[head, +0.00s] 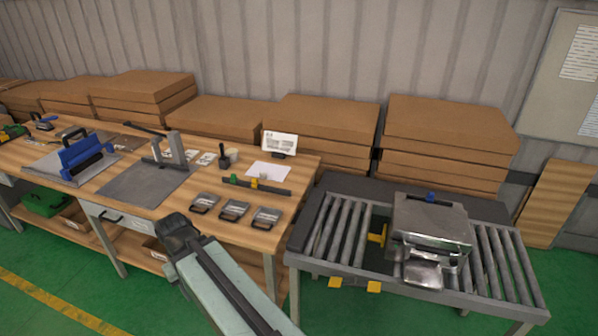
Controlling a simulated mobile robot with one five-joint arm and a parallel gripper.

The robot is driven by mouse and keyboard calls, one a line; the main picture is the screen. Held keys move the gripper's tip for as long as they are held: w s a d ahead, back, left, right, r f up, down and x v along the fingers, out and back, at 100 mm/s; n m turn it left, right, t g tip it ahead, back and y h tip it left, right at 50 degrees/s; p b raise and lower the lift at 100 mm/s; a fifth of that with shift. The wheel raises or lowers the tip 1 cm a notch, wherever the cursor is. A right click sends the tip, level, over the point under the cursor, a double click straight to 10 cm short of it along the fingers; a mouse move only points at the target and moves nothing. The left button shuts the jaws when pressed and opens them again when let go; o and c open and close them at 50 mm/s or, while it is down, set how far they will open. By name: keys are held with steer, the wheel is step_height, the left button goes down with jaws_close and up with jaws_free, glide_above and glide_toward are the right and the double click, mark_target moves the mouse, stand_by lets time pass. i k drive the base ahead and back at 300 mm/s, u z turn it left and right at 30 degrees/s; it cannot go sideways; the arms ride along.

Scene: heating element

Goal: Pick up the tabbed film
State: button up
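I cannot tell for certain which thing is the tabbed film. Three small flat grey pieces with dark, handle-like front edges lie in a row near the bench's front right: left (204,203), middle (235,210) and right (267,217). A flat white sheet (268,171) lies behind them. My arm reaches up from the bottom of the head view. Its dark end, my gripper (178,232), is in front of the bench's front edge, left of the three pieces and apart from them in the picture. Its fingers cannot be made out, and no held thing shows.
The wooden bench (70,193) carries a blue-handled tool (82,155), a grey plate (140,185) with an upright stand and a black-green bar (257,185). A roller table (330,225) with a metal machine (430,230) stands right. Cardboard stacks (325,120) line the wall.

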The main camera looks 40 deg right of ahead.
mark_target(263, 171)
steer(key=z, duration=0.15)
steer(key=i, duration=1.5)
steer(key=u, duration=0.05)
